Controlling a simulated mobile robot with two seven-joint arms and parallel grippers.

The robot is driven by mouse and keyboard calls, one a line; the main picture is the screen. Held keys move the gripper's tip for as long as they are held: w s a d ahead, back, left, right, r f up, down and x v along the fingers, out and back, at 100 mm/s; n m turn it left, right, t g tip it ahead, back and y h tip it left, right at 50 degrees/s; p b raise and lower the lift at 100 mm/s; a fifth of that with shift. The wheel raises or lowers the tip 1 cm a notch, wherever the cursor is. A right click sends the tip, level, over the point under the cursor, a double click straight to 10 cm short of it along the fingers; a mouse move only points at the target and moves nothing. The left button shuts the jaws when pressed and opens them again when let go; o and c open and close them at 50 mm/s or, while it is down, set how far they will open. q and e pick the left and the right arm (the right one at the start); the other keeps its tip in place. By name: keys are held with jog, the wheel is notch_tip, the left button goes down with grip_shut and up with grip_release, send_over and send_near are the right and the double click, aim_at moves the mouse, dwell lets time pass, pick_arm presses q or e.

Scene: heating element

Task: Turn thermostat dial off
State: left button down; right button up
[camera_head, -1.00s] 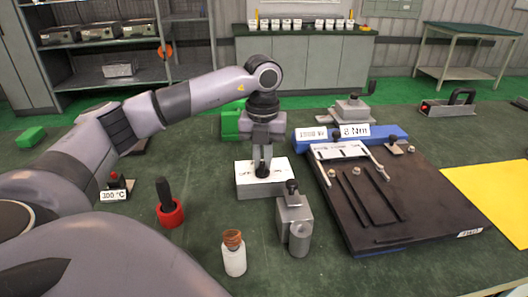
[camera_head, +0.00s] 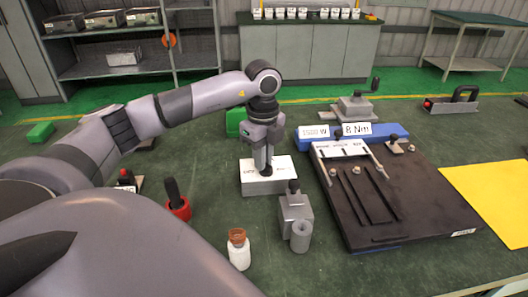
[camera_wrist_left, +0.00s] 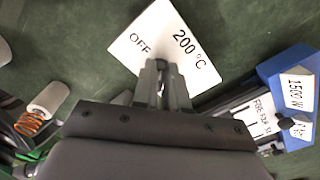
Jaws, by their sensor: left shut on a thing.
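The thermostat is a low white-topped box (camera_head: 285,166) with a grey front, on the green table in the middle of the head view. Its top shows in the wrist view (camera_wrist_left: 150,30) with the labels "OFF" at left and "200 °C" at right. The small black dial (camera_head: 266,171) stands on it. My left gripper (camera_head: 265,163) points straight down, its fingers closed around the dial. In the wrist view the fingertips (camera_wrist_left: 162,72) meet over the label side of the box and mostly hide the dial, so its pointing direction cannot be told. My right gripper is out of view.
A grey clamp block (camera_head: 295,217) stands close in front of the thermostat. A dark plate (camera_head: 410,215) with rods lies at right. A blue block (camera_head: 350,135) is behind it.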

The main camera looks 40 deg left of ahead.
pick_arm(q)
jog(key=n+p, duration=0.1)
jog(key=n, duration=0.1)
jog(key=n+p, duration=0.1)
jog(key=n, duration=0.2)
jog(key=shift+s+r+n, duration=0.15)
jog(key=shift+s+n, duration=0.05)
jog(key=shift+n, duration=0.1)
jog(key=shift+s+d+n+p, duration=0.15)
jog(key=shift+n+p, duration=0.65)
jog(key=shift+n, duration=1.4)
jog(key=c, duration=1.2)
grip_release()
jog(key=shift+o, duration=0.2)
notch_tip(320, 180, up, 7)
jog(key=shift+b, duration=0.3)
